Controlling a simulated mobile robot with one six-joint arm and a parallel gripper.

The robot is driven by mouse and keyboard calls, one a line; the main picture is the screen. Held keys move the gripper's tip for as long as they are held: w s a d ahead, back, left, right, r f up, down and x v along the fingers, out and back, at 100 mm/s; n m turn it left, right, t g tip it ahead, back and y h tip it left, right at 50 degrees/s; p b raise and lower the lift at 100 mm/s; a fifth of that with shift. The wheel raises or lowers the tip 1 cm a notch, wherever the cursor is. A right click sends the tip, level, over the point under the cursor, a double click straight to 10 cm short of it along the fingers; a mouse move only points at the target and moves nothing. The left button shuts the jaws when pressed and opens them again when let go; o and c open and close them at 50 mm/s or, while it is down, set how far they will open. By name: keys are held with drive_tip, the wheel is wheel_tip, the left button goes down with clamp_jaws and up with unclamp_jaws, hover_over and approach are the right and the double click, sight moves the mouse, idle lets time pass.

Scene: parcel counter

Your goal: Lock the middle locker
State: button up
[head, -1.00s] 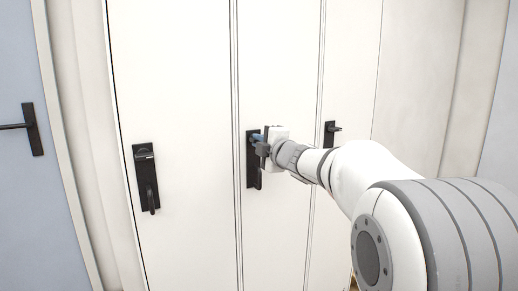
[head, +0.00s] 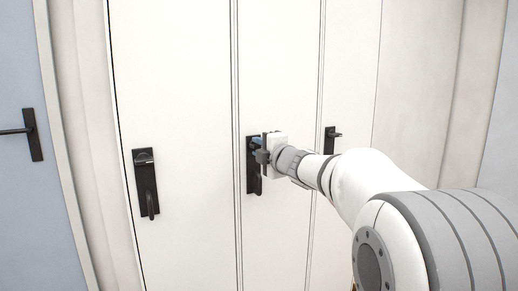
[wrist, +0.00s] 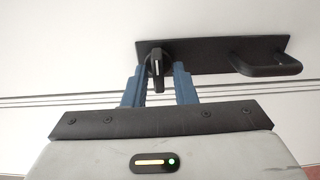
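The middle locker door (head: 279,60) is white and looks closed. Its black lock plate (wrist: 210,57) carries a turn knob (wrist: 156,65) at one end and a pull handle (wrist: 268,68) at the other. The knob's grip, with a pale line, lies across the plate's length in the wrist view. My gripper (head: 258,143) is at the upper part of the plate in the head view. In the wrist view its blue fingers (wrist: 157,82) stand apart on either side of the knob, with gaps beside its grip. In the head view my gripper hides the knob.
The left locker (head: 172,70) has a similar black plate (head: 146,183) with knob and handle. The right locker's plate (head: 329,139) is partly hidden behind my arm. A blue-grey door (head: 20,80) with a lever handle is at far left.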

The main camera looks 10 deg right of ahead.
drive_tip(key=shift+o, duration=0.6)
drive_tip(key=shift+s+d+r, duration=0.1)
drive_tip(key=shift+s+d, duration=0.05)
drive_tip(key=shift+s, duration=0.2)
drive_tip(key=p+v, duration=0.1)
drive_tip(key=v, duration=0.6)
